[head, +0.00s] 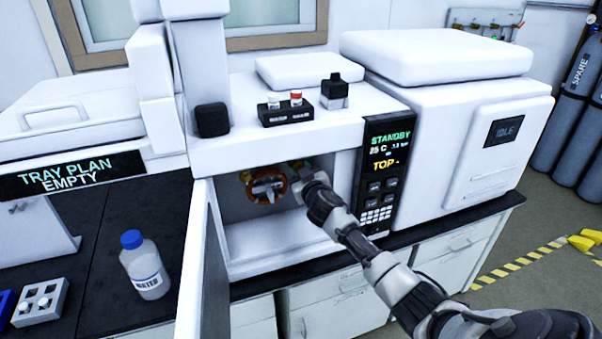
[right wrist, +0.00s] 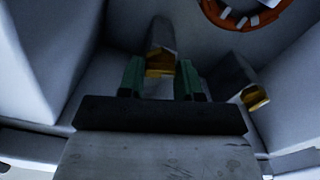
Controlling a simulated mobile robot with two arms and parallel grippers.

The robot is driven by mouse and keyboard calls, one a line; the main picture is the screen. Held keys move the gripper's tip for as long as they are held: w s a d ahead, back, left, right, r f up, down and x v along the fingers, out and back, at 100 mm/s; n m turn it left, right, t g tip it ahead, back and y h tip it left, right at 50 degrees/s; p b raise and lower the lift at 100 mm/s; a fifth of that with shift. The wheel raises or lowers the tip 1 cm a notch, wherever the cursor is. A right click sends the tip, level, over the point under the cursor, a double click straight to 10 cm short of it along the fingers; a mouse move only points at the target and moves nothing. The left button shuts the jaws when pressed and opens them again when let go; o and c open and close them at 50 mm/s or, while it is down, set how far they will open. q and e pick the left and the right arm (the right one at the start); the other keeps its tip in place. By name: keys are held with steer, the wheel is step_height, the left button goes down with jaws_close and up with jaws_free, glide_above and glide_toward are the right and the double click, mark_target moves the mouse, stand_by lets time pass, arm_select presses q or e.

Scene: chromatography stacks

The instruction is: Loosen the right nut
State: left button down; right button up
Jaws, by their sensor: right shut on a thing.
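My right gripper (head: 298,172) reaches into the open compartment of the white instrument, beside an orange ring (head: 265,186). In the right wrist view its two green fingers (right wrist: 160,80) are shut on a yellow nut (right wrist: 160,66) at the end of a grey fitting. A second yellow nut (right wrist: 255,97) on a grey fitting sits apart to the right in that view, below part of the orange ring (right wrist: 250,18). In the head view the nuts are too small and covered to tell apart. My left gripper is not in view.
The compartment's open door (head: 197,262) stands at its left edge. A control panel (head: 385,172) reading STANDBY is close to my right arm. A water bottle (head: 145,265) stands left of the door.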

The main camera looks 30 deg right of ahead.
steer(key=shift+n, duration=7.2)
steer(key=shift+f+n, duration=0.1)
steer(key=shift+n, duration=0.2)
steer(key=o, duration=0.9)
steer(key=shift+o, duration=0.2)
steer(key=b+v, duration=0.1)
steer(key=v, duration=0.9)
steer(key=shift+s+a+b, duration=0.2)
steer(key=shift+s+b, duration=0.15)
steer(key=shift+b, duration=0.05)
